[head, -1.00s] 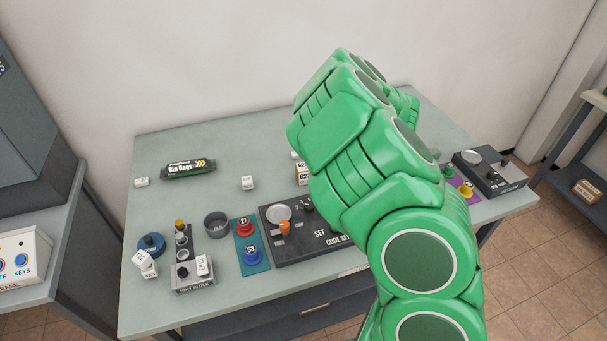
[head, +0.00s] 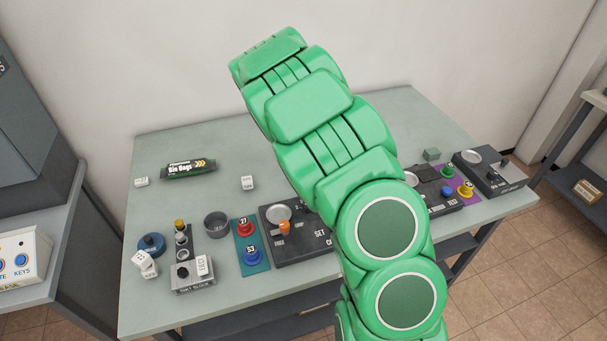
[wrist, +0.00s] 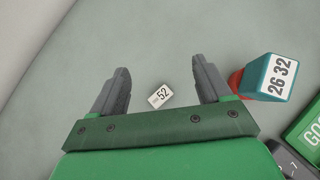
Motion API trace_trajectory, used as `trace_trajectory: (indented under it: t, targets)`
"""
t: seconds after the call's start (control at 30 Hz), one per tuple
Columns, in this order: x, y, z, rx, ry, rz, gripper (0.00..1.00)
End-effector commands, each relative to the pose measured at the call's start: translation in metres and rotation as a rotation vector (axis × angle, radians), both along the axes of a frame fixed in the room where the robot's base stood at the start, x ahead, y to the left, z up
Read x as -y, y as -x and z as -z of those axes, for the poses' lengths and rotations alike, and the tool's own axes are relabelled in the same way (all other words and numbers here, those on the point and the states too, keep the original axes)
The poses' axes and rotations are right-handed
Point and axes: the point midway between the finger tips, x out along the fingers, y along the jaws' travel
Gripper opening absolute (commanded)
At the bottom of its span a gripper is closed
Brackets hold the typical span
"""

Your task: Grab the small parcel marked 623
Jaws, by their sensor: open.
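No parcel readable as 623 shows now. The place on the table where a small brown-and-white box stood is behind my green arm in the head view. My gripper (wrist: 160,74) is open and empty in the wrist view, above the grey-green table. A small white tag marked 52 (wrist: 160,96) lies on the table and appears between the fingers. A teal block marked 26 32 (wrist: 268,77) stands right of the right finger, with something red beside it. In the head view my gripper is hidden.
A brown box (head: 586,191) with an unreadable label sits on the right shelf. The table's back left is mostly clear.

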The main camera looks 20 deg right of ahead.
Motion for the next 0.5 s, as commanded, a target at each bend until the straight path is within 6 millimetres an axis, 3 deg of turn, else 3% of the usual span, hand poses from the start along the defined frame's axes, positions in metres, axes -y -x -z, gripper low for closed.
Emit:
trace_trajectory:
  t: [0.23, 0.5]
  targets:
    - [-0.025, 0.007, -0.007, -0.004, 0.053, 0.234, 0.78]
    - [-0.046, 0.033, -0.018, 0.011, 0.149, 0.505, 0.78]
